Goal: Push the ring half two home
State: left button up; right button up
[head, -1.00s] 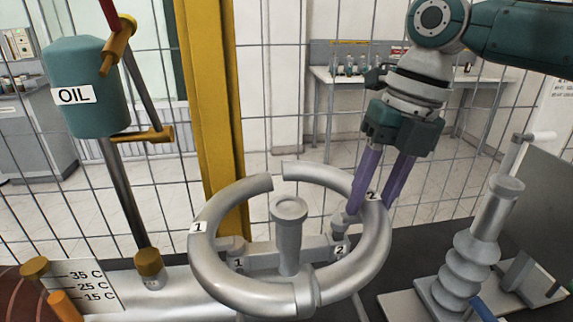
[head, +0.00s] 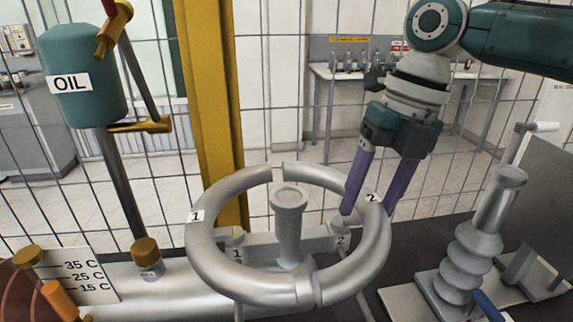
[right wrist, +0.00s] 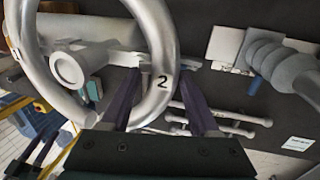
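Ring half two (head: 379,250) is the grey right-hand half of the ring, marked 2. It also shows in the right wrist view (right wrist: 161,62). Ring half one (head: 205,245), marked 1, curves opposite it. A narrow gap shows between their far ends; the near ends meet or almost meet at a visible seam. The post (head: 289,225) stands inside the ring, above the crossbar with supports 1 and 2 (head: 340,239). My right gripper (head: 368,212) has its purple fingers on either side of half two's tube, apparently closed on it.
A ribbed grey insulator (head: 473,255) stands at right beside an upright panel (head: 548,200). A teal oil container (head: 85,100) and yellow pillar (head: 210,100) are at left. A wire fence runs behind, with a back table (head: 400,75) beyond it.

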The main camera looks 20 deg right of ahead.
jog(key=shift+o, duration=0.9)
jog(key=b+v, duration=0.2)
jog(key=v, duration=0.8)
jog(key=shift+a, duration=0.1)
